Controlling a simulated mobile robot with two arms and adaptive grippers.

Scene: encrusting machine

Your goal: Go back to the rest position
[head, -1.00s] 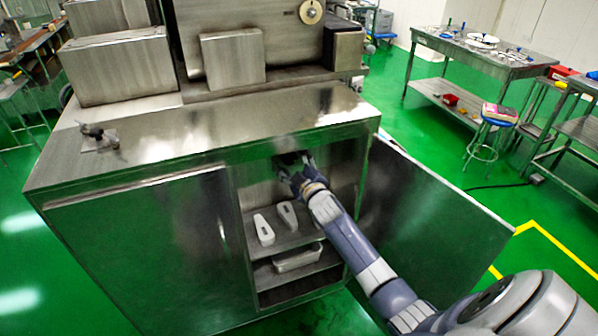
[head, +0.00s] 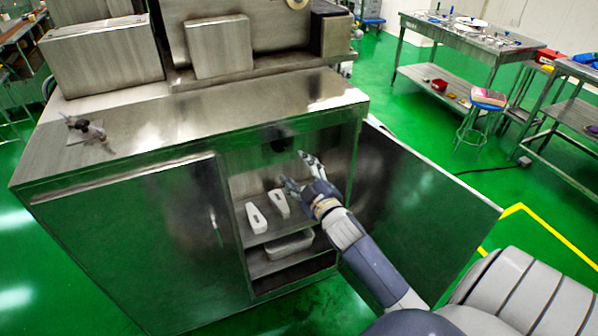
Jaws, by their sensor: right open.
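My right gripper (head: 296,170) is open and empty, its two fingers spread apart. It is in front of the open compartment of the steel encrusting machine cabinet (head: 150,150), below a dark round knob or hole (head: 279,145) on the inner back panel. My right arm reaches in from the lower right. The open cabinet door (head: 420,205) stands to the right of the arm. My left gripper does not show.
Two white parts (head: 256,217) stand on the cabinet's upper shelf, with a metal tray (head: 290,245) on the shelf below. A small metal fitting (head: 85,128) sits on the cabinet top. A steel table (head: 470,42) and a blue stool (head: 488,97) stand at the right, with green floor between.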

